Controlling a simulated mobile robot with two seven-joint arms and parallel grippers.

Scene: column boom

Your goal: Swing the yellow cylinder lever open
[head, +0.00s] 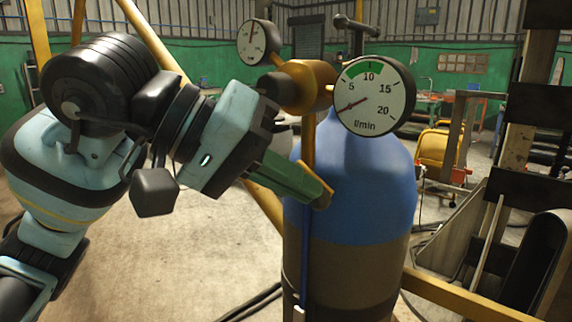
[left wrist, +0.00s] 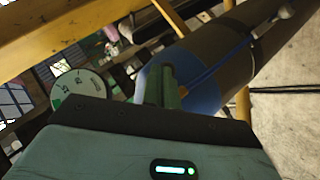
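My left gripper (head: 322,195) reaches in from the left, its green fingers angled down to the right, with a tan edge at the tip. The fingers look close together and I see nothing held between them. They also show in the left wrist view (left wrist: 163,75). The tip is in front of the shoulder of a gas cylinder (head: 370,180), blue above and dark brown below; I cannot tell whether it touches. The cylinder also shows in the left wrist view (left wrist: 205,85). A dark T-shaped handle (head: 357,26) stands above it. I cannot make out a yellow lever. My right gripper is not in view.
A brass regulator (head: 312,84) with a large gauge (head: 372,97) and a smaller gauge (head: 258,42) sits above my fingers. A blue hose (head: 308,150) hangs down the cylinder's front left. Yellow frame bars (head: 455,300) run around the cylinder. Open concrete floor (head: 185,265) lies left.

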